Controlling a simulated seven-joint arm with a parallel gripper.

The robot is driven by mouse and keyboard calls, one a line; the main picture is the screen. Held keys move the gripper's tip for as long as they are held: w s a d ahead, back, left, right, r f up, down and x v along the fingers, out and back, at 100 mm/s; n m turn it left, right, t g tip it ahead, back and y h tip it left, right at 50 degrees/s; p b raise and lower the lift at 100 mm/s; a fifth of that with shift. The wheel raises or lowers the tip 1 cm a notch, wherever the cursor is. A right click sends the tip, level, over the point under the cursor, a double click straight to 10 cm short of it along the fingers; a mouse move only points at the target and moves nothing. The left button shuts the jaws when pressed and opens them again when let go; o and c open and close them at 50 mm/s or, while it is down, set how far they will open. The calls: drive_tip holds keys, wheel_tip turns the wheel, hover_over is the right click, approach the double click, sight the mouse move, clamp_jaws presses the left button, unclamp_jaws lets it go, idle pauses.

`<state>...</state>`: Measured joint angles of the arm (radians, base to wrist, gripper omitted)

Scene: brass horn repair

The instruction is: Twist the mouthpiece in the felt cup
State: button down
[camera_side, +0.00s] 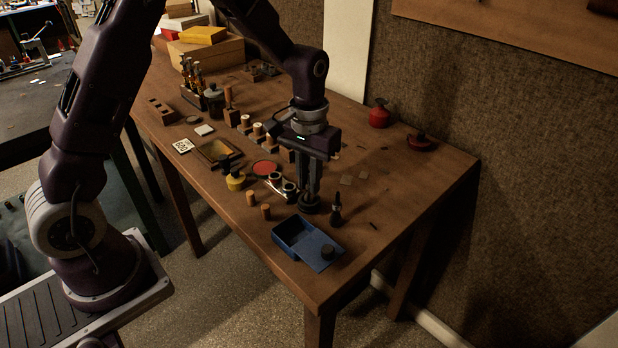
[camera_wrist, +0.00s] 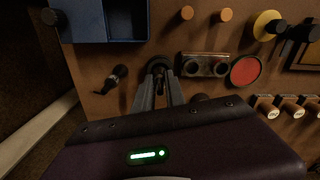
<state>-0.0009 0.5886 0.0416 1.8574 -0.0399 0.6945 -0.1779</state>
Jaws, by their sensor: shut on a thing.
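The dark round felt cup (camera_side: 309,206) stands on the bench near its front right part. My gripper (camera_side: 311,188) points straight down with its fingertips at the cup's mouth. In the wrist view the cup (camera_wrist: 158,62) shows as a dark ring just beyond the fingertips of my gripper (camera_wrist: 160,84). The fingers are shut on the mouthpiece (camera_wrist: 160,73), of which only a small dark part shows between the tips. The rest of it is hidden by the fingers and the cup, and its depth in the cup cannot be told.
A small dark-tipped bottle (camera_side: 336,210) stands close right of the cup. A double-ring metal block (camera_side: 282,187) is close on the left. A blue tray (camera_side: 295,234) lies in front, with two wooden pegs (camera_side: 258,205) to its left.

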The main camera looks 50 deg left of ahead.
drive_tip(key=m, duration=1.1)
drive_tip(key=n, duration=0.3)
drive_tip(key=shift+n, duration=0.3)
drive_tip(key=n, duration=0.4)
drive_tip(key=shift+r, duration=3.25)
drive_tip(key=shift+a, duration=0.1)
